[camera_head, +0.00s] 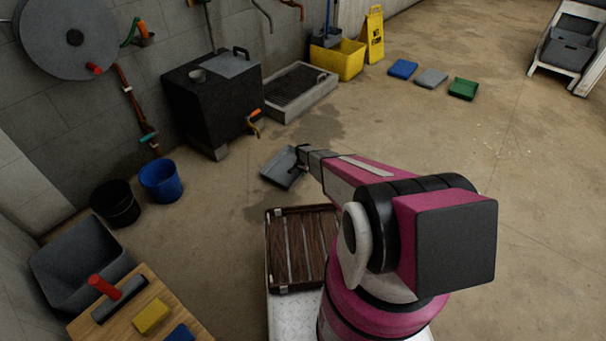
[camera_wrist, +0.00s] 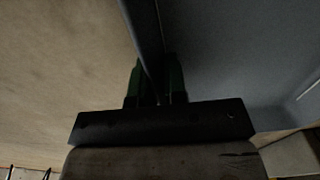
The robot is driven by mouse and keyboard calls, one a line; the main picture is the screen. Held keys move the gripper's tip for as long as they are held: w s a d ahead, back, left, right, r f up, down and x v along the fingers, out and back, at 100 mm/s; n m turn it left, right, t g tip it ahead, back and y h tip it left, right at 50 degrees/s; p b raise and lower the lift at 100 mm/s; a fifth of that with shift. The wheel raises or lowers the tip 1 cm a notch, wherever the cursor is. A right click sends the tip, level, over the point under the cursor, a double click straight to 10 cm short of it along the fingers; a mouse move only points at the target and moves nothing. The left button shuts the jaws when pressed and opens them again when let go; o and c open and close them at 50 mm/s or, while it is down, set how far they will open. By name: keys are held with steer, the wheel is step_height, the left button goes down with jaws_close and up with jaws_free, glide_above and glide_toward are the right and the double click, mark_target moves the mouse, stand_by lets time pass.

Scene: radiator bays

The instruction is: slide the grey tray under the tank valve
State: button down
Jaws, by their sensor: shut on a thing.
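The grey tray (camera_head: 279,170) is at or just above the floor, in front of the black tank (camera_head: 205,105). The tank valve (camera_head: 252,126), with an orange handle, sticks out of the tank's lower right side. The tray lies below and to the right of the valve in the picture, apart from the spot beneath it. My gripper (camera_head: 301,154) is shut on the tray's right rim. In the wrist view my gripper (camera_wrist: 157,88) pinches the rim, with the tray's inside (camera_wrist: 245,55) on the right. Whether the tray touches the floor is unclear.
A low grate basin (camera_head: 300,91) stands right of the tank. Black (camera_head: 115,204) and blue (camera_head: 161,180) buckets stand to the left. Blue (camera_head: 403,69), grey (camera_head: 431,78) and green (camera_head: 463,88) trays lie farther back. Floor between tray and tank is clear, with dark stains.

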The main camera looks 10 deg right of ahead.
mark_target(279, 163)
steer(key=shift+w+a, duration=3.25)
steer(key=shift+a, duration=0.05)
steer(key=shift+w+a, duration=3.25)
steer(key=shift+a, duration=0.1)
steer(key=shift+c, duration=0.4)
jaws_free()
steer(key=shift+r, duration=0.1)
step_height(279, 163, up, 9)
